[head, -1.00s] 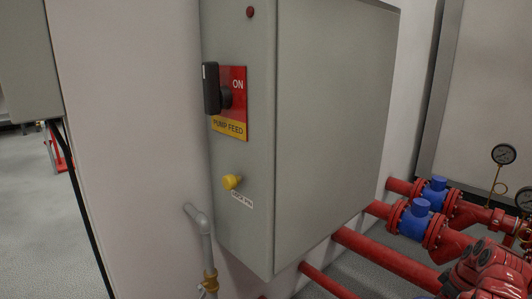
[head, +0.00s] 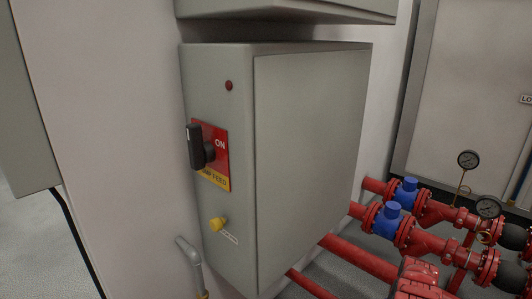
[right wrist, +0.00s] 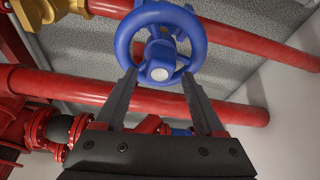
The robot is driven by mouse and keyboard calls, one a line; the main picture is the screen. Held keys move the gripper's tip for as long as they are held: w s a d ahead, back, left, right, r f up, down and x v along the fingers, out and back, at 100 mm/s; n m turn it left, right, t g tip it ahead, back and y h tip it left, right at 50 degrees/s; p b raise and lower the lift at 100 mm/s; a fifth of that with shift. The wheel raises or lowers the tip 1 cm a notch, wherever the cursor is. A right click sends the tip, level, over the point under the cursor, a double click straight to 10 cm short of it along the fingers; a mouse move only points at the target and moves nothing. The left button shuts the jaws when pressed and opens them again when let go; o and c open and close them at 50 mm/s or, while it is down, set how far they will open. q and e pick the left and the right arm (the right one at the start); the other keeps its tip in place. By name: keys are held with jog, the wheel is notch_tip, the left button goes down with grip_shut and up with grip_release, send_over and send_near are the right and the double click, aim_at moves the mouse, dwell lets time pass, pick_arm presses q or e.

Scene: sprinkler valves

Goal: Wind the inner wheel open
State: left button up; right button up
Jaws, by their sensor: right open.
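A blue handwheel (right wrist: 161,45) with a pale round hub cap shows at the top middle of the right wrist view. Whether it is the inner wheel I cannot tell from this view. My right gripper (right wrist: 159,76) is open, its two dark fingers pointing up toward the wheel. The fingertips appear at either side of the hub, over the lower part of the rim. Whether they touch the wheel I cannot tell. No handwheel and neither gripper shows in the head view. My left gripper is in no view.
A grey cabinet (head: 305,150) with a black switch (head: 197,148) and yellow knob (head: 217,224) fills the middle of the head view. Red pipes with blue fittings (head: 392,223) and gauges (head: 468,160) run at right. A red pipe (right wrist: 60,88) and yellow fitting (right wrist: 38,14) lie near the wheel.

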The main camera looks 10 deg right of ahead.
jog(key=shift+w+f+m+b, duration=0.1)
jog(key=shift+f+m+b, duration=0.25)
jog(key=shift+m+b, duration=0.7)
pick_arm(q)
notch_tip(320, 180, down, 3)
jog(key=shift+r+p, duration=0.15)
jog(key=shift+p, duration=0.15)
pick_arm(e)
jog(key=shift+r+m+g, duration=0.3)
jog(key=shift+m, duration=0.05)
